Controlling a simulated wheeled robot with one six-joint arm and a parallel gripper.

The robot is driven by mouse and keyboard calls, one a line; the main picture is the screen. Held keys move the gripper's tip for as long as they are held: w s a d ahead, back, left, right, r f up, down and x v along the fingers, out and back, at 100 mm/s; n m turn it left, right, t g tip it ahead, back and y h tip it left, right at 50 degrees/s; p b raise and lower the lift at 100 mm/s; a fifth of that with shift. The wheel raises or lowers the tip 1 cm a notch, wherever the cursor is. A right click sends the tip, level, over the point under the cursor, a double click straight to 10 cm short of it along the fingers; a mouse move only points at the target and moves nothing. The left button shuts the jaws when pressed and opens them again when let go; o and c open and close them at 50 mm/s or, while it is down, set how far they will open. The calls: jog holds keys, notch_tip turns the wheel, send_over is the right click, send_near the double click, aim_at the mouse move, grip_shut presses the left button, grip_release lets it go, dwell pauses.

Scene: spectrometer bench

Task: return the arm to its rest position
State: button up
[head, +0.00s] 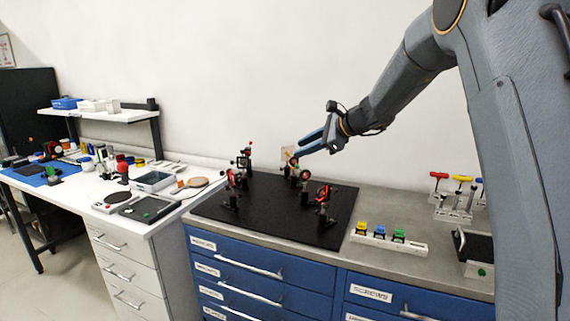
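My arm reaches from the right side of the head view over the bench. My gripper (299,148) is above the back of the black optical breadboard (275,232). Its two blue fingers look apart, with a gap between them, and I see nothing held there. A small pale plate with a yellowish part (288,154) shows just beyond the fingertips; whether they touch cannot be told. Several black post mounts with red parts stand on the breadboard, among them one at the back left (244,160) and one at the front right (323,205).
Right of the breadboard are a white holder (388,241) with yellow, blue and green pieces, and a rack of coloured-handle drivers (455,198). A white desk (165,218) with small items and a shelf (105,115) stand left. The wall is behind.

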jog(key=s+d+f+n+g+h+b, duration=0.2)
jog(key=s+f+n, duration=0.4)
jog(key=s+f, duration=0.4)
jog(key=s+d+f+n+g+h+b, duration=0.2)
jog(key=s+d+f+n+h+b, duration=0.2)
jog(key=s+f, duration=0.6)
jog(key=s+d+f+n+g+h+b, duration=0.2)
jog(key=s+d+f+n, duration=0.5)
jog(key=s, duration=1.4)
notch_tip(320, 180, down, 3)
jog(key=shift+s+d+r+n+h+b, duration=0.1)
jog(key=shift+s+d+n+h+b, duration=0.2)
jog(key=shift+n+h+b, duration=0.35)
jog(key=shift+a, duration=0.1)
